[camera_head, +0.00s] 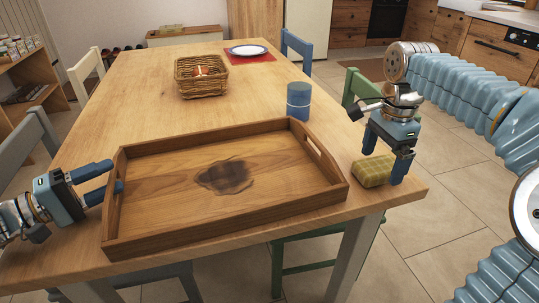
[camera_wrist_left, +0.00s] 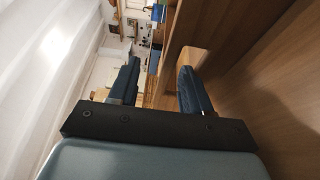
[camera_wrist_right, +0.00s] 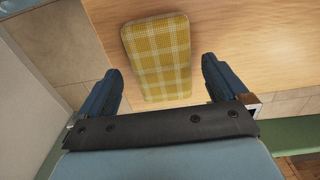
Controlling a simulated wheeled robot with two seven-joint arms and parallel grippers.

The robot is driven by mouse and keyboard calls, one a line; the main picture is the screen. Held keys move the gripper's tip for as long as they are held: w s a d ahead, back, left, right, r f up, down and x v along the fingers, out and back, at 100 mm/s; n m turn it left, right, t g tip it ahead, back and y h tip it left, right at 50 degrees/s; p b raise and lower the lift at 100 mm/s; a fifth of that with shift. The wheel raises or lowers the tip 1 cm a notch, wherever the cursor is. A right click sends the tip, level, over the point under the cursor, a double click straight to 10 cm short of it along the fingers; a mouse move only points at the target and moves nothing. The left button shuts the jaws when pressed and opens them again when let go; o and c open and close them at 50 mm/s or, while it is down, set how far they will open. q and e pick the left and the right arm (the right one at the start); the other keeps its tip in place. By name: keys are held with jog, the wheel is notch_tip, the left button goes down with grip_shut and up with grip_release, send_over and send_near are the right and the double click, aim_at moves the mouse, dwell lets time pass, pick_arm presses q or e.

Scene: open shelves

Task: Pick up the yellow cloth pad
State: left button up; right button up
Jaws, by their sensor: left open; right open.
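The yellow cloth pad (camera_head: 373,171) is checked with pale lines and lies flat on the wooden table near its right front corner, beside the tray. It also shows in the right wrist view (camera_wrist_right: 158,58), ahead of and between the fingers. My right gripper (camera_head: 383,160) is open above the pad, fingers pointing down; one finger is at the pad's right side in the head view. It holds nothing. My left gripper (camera_head: 117,179) is open at the left side of the tray, one finger reaching into the handle opening; its fingers also show in the left wrist view (camera_wrist_left: 158,85).
A wooden tray (camera_head: 228,132) with a dark stain (camera_head: 225,176) fills the table's front. A blue cup (camera_head: 299,100), a wicker basket (camera_head: 201,78) and a plate (camera_head: 247,50) on a red mat stand farther back. Chairs surround the table. The table edge (camera_head: 407,197) is close to the pad.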

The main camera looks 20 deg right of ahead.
aim_at(380, 165)
jog(key=shift+f, duration=0.95)
jog(key=c, duration=1.2)
jog(key=shift+r, duration=0.1)
notch_tip(380, 165, up, 10)
jog(key=shift+f, duration=0.1)
